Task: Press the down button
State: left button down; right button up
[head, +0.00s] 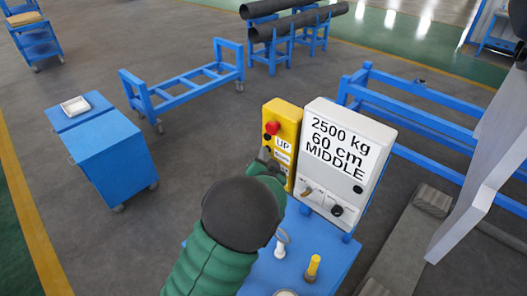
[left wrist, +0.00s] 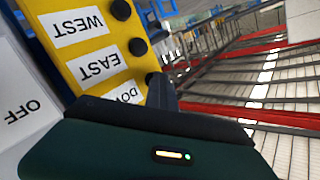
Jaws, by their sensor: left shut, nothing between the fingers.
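A yellow control box (head: 285,113) stands on a blue cart, with a red button on top and an "UP" label below it. My left gripper (head: 265,158) is shut and empty, with its tip in front of the box's lower part, hiding buttons there. In the left wrist view the box (left wrist: 75,15) shows "WEST", "EAST" and a partly hidden "DO…" label, each beside a black button. The down button (left wrist: 153,78) is right at the tip of my left gripper (left wrist: 162,92). I cannot tell whether they touch. My right gripper is not in view.
A white panel (head: 345,140) reading "2500 kg 60 cm MIDDLE" stands close to the right of the yellow box. The blue cart top (head: 325,245) holds a yellow-topped post (head: 313,267) and other small items. A blue cabinet (head: 113,155) stands to the left across open floor.

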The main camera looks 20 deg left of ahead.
pick_arm(q)
jog(key=shift+s+f, duration=0.2)
jog(key=shift+s, duration=0.05)
jog(key=s+a, duration=0.2)
jog(key=s, duration=0.3)
jog(key=shift+s, duration=0.4)
jog(key=shift+a, duration=0.1)
